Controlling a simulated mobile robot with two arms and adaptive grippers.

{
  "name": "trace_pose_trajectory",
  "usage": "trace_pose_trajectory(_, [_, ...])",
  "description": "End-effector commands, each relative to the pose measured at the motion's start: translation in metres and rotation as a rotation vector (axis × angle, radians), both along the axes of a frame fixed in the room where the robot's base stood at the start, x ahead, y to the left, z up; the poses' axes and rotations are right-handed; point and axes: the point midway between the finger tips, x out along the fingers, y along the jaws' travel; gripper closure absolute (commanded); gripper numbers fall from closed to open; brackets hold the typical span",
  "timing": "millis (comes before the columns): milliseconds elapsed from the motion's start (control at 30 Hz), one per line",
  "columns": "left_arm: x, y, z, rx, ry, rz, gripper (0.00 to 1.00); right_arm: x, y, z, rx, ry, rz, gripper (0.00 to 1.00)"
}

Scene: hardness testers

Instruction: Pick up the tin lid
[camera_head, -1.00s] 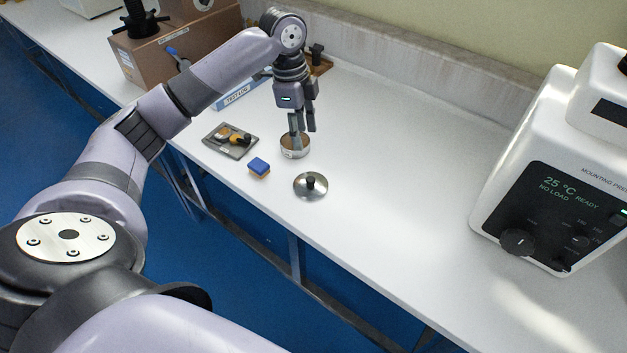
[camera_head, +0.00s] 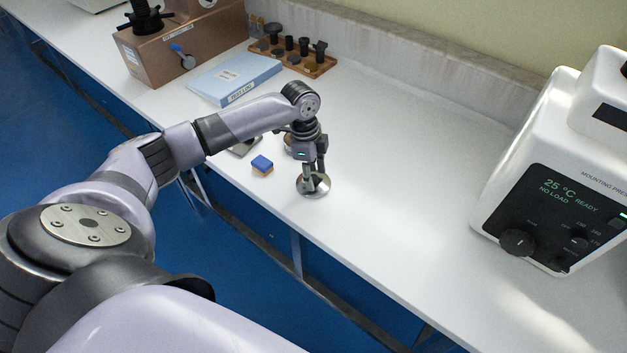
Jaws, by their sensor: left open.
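The tin lid (camera_head: 322,187) is a shiny round metal disc with a dark knob, lying flat on the white bench. My left gripper (camera_head: 313,187) points down over the lid, open, with its fingers at the knob. The fingers partly hide the knob, and I cannot tell whether they touch it. The round metal tin (camera_head: 288,143) stands behind the gripper and is mostly hidden by it. My right gripper is not in view.
A blue and orange block (camera_head: 262,165) lies left of the lid. A grey tray (camera_head: 243,149) is mostly behind my arm. A blue binder (camera_head: 234,79) and a wooden rack (camera_head: 293,57) lie farther back. A white tester (camera_head: 550,170) stands right. Bench between is clear.

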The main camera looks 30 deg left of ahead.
Motion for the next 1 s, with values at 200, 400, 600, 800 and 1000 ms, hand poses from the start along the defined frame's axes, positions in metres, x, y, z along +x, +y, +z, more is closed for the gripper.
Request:
trace_pose_trajectory(200, [0.0001,-0.0002,-0.0019,0.000,0.000,-0.001,0.57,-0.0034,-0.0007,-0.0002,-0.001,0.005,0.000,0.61])
trace_pose_trajectory(400, [0.0001,-0.0001,-0.0016,0.000,0.000,-0.001,0.68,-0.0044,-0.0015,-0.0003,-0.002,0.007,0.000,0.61])
trace_pose_trajectory(600, [0.0001,0.0001,-0.0014,0.000,-0.001,-0.001,0.82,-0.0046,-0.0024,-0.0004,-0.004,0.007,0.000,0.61])
trace_pose_trajectory(800, [0.0001,0.0001,-0.0013,0.000,-0.001,-0.001,0.95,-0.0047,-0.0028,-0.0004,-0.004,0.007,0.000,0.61])
trace_pose_trajectory(1000, [0.0002,0.0001,-0.0013,0.000,-0.001,-0.001,1.00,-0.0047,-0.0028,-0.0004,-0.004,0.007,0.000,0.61])
